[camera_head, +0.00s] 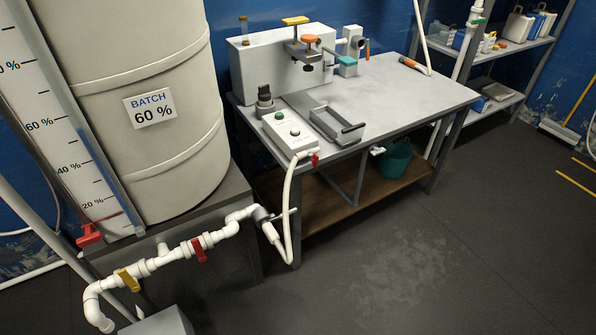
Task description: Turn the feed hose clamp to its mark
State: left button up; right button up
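A white feed hose (290,205) rises in a loop from the end of the white pipework to the front of the bench. At its lower end a grey fitting (261,214) with a thin pale bar (284,215) sits beside the hose; it looks like a clamp, but I cannot be sure. A small red piece (315,160) sits near the hose's top end, by the bench edge. No mark for the clamp can be made out at this size. Neither of my grippers shows in this view.
White pipe carries a yellow-handled valve (128,280) and a red-handled valve (199,249), below a tank labelled BATCH 60 % (165,160). A control box (289,132) and metal tray (322,124) stand on the bench (410,100).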

aim_at(314, 159)
jog(key=i+l+u, duration=0.35)
jog(key=l+u, duration=0.7)
jog(key=u, duration=0.2)
jog(key=i, duration=0.05)
